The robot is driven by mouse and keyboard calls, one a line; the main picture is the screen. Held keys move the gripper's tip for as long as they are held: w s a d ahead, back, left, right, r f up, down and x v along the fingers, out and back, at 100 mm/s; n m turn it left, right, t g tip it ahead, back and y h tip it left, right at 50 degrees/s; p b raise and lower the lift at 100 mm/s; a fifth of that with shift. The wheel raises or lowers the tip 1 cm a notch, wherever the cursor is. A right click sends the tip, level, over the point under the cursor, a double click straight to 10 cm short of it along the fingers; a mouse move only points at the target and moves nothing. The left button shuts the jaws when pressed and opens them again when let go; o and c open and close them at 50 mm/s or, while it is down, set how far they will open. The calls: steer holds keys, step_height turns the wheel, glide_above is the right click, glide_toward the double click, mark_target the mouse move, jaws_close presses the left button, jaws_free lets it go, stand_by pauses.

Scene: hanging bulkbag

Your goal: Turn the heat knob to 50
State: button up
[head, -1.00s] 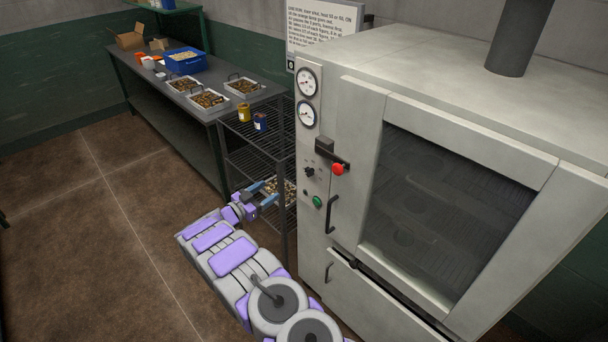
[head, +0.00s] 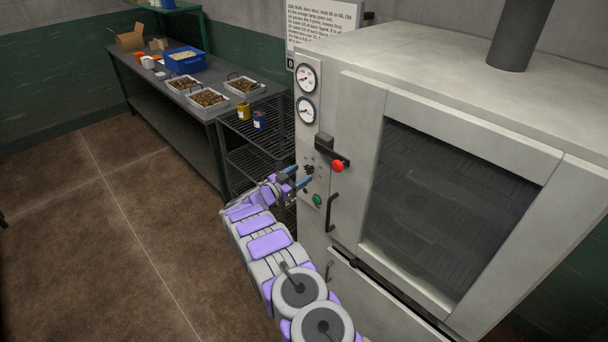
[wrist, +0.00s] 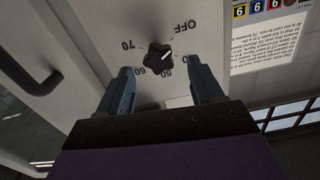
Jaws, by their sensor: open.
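The heat knob (wrist: 158,58) is a small black lobed knob on the oven's pale control panel. In the wrist view, OFF is printed to its upper right, 70 to its left, and 60 and 50 below it. Its white mark points to the upper right, roughly toward OFF. My gripper (wrist: 161,75) is open, with one blue finger on each side of the knob's lower part in the picture. I cannot tell whether the fingers touch it. In the head view my gripper (head: 302,177) is at the panel, just by the knob (head: 309,169).
The oven (head: 340,90) has two gauges, a red knob (head: 338,166) on a black lever, a green button (head: 317,200) and a black door handle (head: 331,213). A wire rack (head: 250,150) stands left of my gripper. A bench with trays stands behind. Floor at left is clear.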

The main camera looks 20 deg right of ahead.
mark_target(309, 170)
steer(key=shift+x, duration=1.4)
steer(key=c, duration=1.1)
